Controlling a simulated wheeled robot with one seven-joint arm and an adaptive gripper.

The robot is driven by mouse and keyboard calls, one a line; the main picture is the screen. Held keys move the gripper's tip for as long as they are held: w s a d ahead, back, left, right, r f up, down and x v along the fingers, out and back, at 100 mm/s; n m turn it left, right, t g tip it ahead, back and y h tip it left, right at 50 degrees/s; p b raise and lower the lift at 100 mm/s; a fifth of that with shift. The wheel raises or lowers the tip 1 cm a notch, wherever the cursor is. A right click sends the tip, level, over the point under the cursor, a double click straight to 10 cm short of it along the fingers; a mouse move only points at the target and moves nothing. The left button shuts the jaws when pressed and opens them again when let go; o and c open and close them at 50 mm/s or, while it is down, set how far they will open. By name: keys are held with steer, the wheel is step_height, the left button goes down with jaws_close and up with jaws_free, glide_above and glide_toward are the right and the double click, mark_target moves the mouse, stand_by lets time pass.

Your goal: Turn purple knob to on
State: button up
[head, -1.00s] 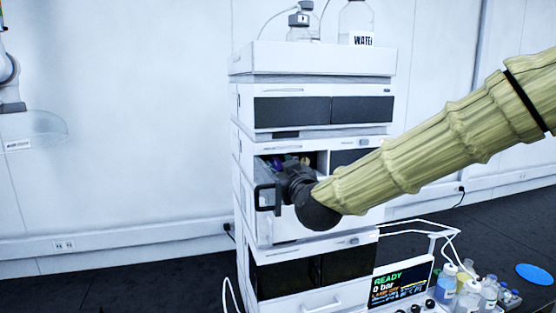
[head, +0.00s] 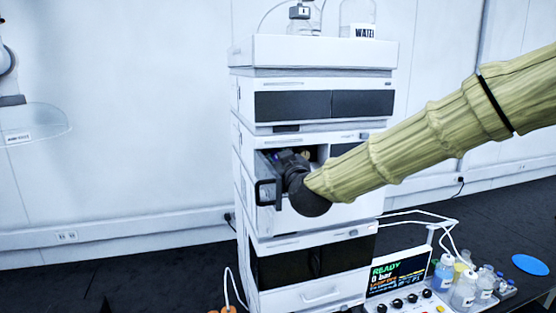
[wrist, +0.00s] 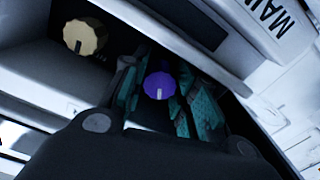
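In the head view my gripper (head: 283,164) reaches into the open bay of the middle module of the white stack (head: 340,212). The arm and gripper largely hide the knob there.
A beige knob (wrist: 85,36) sits beside the purple one. A pulled-out front with a dark handle (head: 265,194) is close to my gripper. Below stand a display panel (head: 398,273) and small bottles (head: 464,290). A water bottle (head: 357,14) is on top.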

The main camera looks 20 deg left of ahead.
steer(key=shift+f+b, duration=0.15)
steer(key=shift+b, duration=0.25)
steer(key=shift+f+m+b, duration=0.1)
steer(key=shift+m+b, duration=0.9)
steer(key=shift+b, duration=0.25)
steer(key=m+b, duration=0.2)
steer(key=b, duration=0.1)
steer(key=shift+m, duration=0.3)
steer(key=shift+m+b, duration=0.55)
steer(key=shift+m, duration=0.05)
steer(key=shift+r, duration=0.2)
steer(key=o, duration=0.7)
steer(key=shift+d, duration=0.1)
steer(key=shift+o, duration=0.2)
steer(key=shift+s, duration=0.1)
